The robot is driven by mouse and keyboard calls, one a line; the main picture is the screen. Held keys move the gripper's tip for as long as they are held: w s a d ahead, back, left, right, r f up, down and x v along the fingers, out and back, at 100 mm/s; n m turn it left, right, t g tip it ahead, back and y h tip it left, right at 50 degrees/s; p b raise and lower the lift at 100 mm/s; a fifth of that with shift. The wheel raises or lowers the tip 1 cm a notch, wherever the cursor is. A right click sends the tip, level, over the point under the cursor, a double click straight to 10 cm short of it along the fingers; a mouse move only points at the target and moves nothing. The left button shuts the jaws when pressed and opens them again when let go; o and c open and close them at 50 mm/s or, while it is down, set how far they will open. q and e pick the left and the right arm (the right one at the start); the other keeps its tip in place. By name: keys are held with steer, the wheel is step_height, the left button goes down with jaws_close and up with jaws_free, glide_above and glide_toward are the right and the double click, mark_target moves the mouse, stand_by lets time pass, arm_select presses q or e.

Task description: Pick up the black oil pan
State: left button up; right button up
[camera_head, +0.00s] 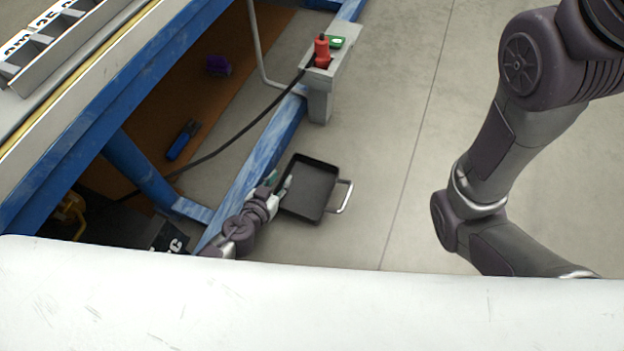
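The black oil pan (311,188) is a shallow square tray with a silver loop handle on its right side. It lies on the grey floor beside a blue beam. My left gripper (279,182) is low at the pan's left side. Its two fingertips show apart, one outside the left rim and one by or over the rim. I cannot tell whether they touch it. My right arm is at the right; its gripper is out of view.
A blue-framed bench (100,95) fills the upper left. A grey post (320,100) holds a red plug (322,50) with a black cable (235,138) running left. A blue tool (182,141) and a purple item (218,65) lie under the bench. Floor right of the pan is clear.

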arm_select(q)
jaws_close()
steer(key=shift+r, duration=0.15)
stand_by(0.4)
